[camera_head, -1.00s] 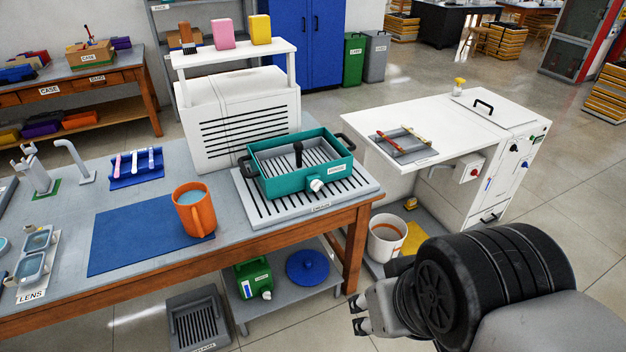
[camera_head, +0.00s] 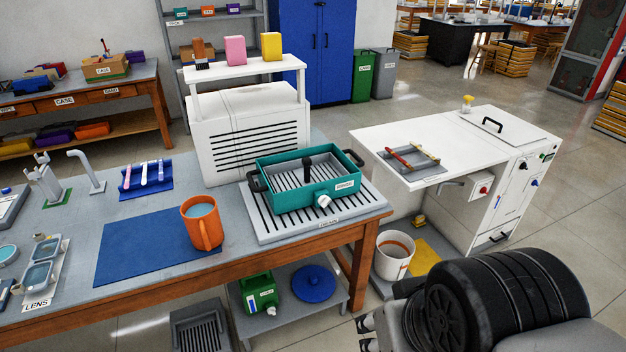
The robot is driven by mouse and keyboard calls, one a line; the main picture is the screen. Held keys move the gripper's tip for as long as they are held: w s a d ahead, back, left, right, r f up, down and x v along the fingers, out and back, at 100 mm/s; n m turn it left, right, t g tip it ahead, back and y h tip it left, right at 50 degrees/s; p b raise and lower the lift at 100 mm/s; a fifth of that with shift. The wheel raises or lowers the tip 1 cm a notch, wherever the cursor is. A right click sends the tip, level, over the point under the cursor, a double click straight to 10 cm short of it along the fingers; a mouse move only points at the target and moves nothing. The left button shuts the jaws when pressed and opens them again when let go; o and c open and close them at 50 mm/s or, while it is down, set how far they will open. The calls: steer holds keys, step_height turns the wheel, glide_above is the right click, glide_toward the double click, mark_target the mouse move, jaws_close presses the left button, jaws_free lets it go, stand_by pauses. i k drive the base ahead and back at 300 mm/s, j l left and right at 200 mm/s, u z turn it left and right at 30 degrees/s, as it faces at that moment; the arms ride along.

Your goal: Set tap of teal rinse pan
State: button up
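The teal rinse pan (camera_head: 297,205) sits on the grey slotted drain board (camera_head: 262,222) at the right end of the workbench. It has black handles at its two ends, a grey slotted insert and a black upright knob inside. Its white tap (camera_head: 323,201) sticks out low on the front wall, beside a white label. The tap's exact setting is too small to tell. My gripper (camera_head: 366,332) is at the lower edge, right of and below the bench, well apart from the pan. Its fingers are partly cut off by my arm and the frame edge.
An orange mug (camera_head: 203,230) of liquid stands on a blue mat (camera_head: 135,248), left of the pan. A white vented cabinet (camera_head: 245,135) stands close behind it. A white side cabinet (camera_head: 465,150) and a white bucket (camera_head: 393,256) are to the right.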

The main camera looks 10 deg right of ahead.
mark_target(323, 201)
steer(key=i+u, duration=0.15)
steer(key=u, duration=0.3)
steer(key=i+u, duration=0.2)
steer(key=u, duration=0.3)
